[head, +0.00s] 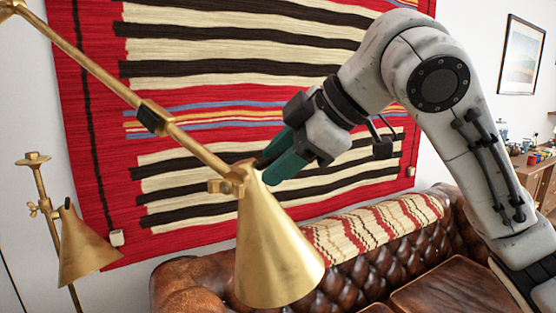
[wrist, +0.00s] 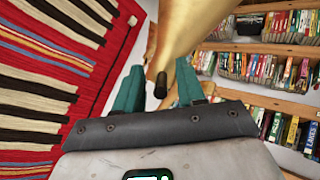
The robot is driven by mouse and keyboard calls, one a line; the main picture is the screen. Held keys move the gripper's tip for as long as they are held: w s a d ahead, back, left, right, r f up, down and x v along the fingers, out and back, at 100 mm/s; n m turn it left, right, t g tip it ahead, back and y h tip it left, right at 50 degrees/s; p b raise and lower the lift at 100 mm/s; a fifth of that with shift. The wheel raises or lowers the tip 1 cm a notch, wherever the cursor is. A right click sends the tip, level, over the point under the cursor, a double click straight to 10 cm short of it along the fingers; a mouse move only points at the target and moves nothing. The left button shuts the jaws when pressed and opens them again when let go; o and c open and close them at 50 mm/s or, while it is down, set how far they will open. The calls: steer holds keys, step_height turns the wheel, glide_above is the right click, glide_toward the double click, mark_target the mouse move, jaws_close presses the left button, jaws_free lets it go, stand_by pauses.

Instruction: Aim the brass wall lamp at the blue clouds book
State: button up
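The brass wall lamp (head: 278,255) hangs from a long brass arm that comes in from the upper left; its cone shade points downward and slightly right in the head view. My gripper (head: 268,172), with green fingers, reaches from the right to the top of the shade, by the joint. In the wrist view, the brass shade (wrist: 190,30) is close ahead, and a small dark knob (wrist: 160,86) sits between my two parted fingers (wrist: 158,82). No grip on it shows. I cannot pick out the blue clouds book among the small spines.
A second brass lamp (head: 88,250) stands at the left. A striped red rug (head: 215,135) hangs on the wall above a brown leather sofa (head: 455,285). In the wrist view, bookshelves (wrist: 262,98) with several rows of books fill the right.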

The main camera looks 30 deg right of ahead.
steer(key=v, duration=1)
steer(key=shift+s+b, duration=0.15)
steer(key=shift+b, duration=0.15)
steer(key=shift+d+r, duration=0.1)
